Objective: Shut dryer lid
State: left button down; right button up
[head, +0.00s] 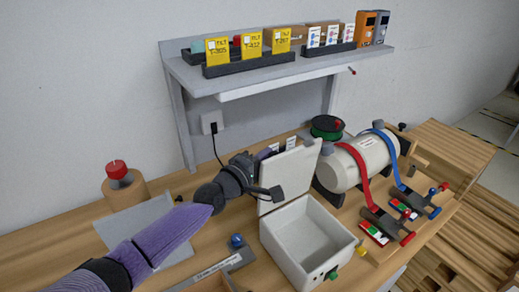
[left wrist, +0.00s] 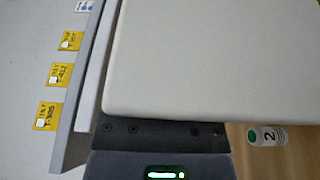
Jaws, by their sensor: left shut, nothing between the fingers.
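The dryer is a white open-topped box (head: 305,240) on the bench, with a green and a yellow knob on its front. Its lid (head: 298,168) stands raised at the back edge, so the inside shows empty. My left gripper (head: 274,192) is shut and empty at the lid's left side, overlapping its lower left part in the head view. In the left wrist view, a broad pale panel that looks like the lid (left wrist: 210,60) fills much of the picture, just beyond the dark shut fingers (left wrist: 163,135). Whether they touch is unclear. My right gripper is out of view.
A white cylinder (head: 355,163) with red and blue straps lies right of the dryer. A grey shelf (head: 230,80) with yellow cards stands behind. A wooden cylinder with a red knob (head: 117,170) is at left. A blue knob (head: 237,241) lies near the box.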

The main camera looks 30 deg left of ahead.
aim_at(297, 157)
pick_arm(q)
jog(key=s+d+m, duration=0.1)
jog(key=d, duration=0.1)
jog(key=s+d+m+p, duration=0.1)
jog(key=m, duration=0.1)
jog(key=s+d+m+t, duration=0.1)
jog(key=d, duration=0.1)
jog(key=shift+s+d+m+h, duration=0.15)
jog(key=shift+d+m+h, duration=0.15)
jog(key=shift+d, duration=0.05)
jog(key=s+d+f+m+t+h+b, duration=0.1)
jog(key=s+d+f+m+h+b, duration=0.1)
jog(key=s+d+f+m, duration=0.2)
jog(key=shift+d+f+m+h+b, duration=0.2)
jog(key=shift+d+m+h+b, duration=0.15)
jog(key=shift+d+m, duration=1.3)
jog(key=shift+a+m, duration=0.15)
jog(key=shift+m, duration=0.1)
jog(key=v, duration=1)
